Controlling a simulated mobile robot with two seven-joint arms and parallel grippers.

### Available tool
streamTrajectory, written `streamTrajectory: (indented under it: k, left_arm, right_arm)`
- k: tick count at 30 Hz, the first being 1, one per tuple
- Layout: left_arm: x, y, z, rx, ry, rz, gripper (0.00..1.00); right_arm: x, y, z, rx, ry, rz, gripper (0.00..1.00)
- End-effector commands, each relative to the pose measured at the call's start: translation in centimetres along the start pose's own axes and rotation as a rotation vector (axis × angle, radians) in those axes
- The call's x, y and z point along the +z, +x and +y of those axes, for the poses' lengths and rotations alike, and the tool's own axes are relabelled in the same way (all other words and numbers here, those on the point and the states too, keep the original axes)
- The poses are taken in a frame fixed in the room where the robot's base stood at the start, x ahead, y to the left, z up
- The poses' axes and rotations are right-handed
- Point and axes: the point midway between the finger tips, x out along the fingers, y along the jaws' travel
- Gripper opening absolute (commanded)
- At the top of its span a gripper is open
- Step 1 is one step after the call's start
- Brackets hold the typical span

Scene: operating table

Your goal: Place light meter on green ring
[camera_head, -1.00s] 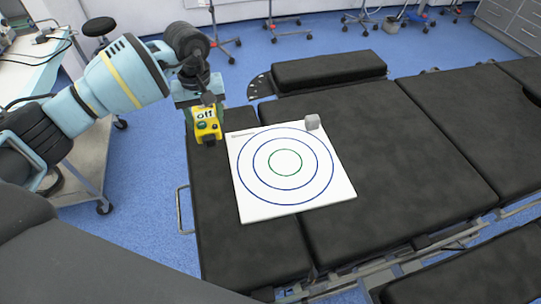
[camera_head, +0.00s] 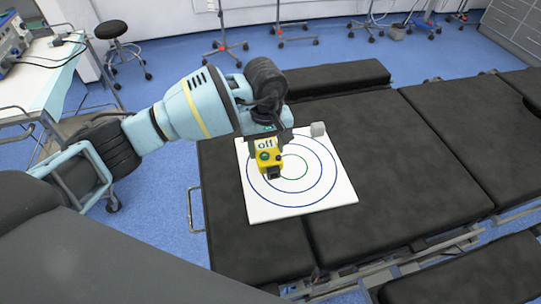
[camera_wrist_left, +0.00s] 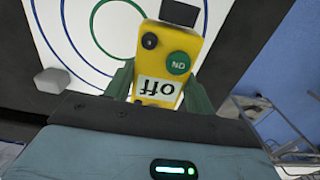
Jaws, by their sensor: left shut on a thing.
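In the left wrist view the light meter (camera_wrist_left: 165,52) sits between the green fingers (camera_wrist_left: 160,92). The green ring (camera_head: 303,170) is the innermost ring, inside two blue rings. The meter covers the rings' left side in the head view. It also covers part of the green ring (camera_wrist_left: 97,40) in the wrist view. My right gripper is not in view.
The board lies on the black padded operating table (camera_head: 400,150). A side table with equipment (camera_head: 40,65) stands at the left.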

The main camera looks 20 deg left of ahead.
Motion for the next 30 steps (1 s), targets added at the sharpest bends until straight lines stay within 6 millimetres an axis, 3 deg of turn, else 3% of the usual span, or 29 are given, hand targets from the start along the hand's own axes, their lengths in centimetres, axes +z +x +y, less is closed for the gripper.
streamTrajectory:
  k: [8, 15, 28, 29, 30]
  left_arm:
    - [0.9, 0.0, 1.0, 0.001, 0.003, -0.001, 0.22]
    - [0.9, 3.3, 1.0, 0.001, -0.001, -0.001, 0.22]
    - [0.9, 4.1, 0.9, 0.000, 0.000, 0.000, 0.22]
    - [0.9, 4.0, 0.9, -0.001, 0.000, -0.001, 0.58]
    - [0.9, 4.0, 0.9, 0.000, 0.000, 0.000, 0.63]
  right_arm:
    - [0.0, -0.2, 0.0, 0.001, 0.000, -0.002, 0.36]
    - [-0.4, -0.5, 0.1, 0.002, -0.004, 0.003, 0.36]
    - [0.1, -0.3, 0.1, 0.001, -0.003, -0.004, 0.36]
    - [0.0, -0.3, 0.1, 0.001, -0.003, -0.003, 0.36]
    - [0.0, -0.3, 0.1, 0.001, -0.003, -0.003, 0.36]
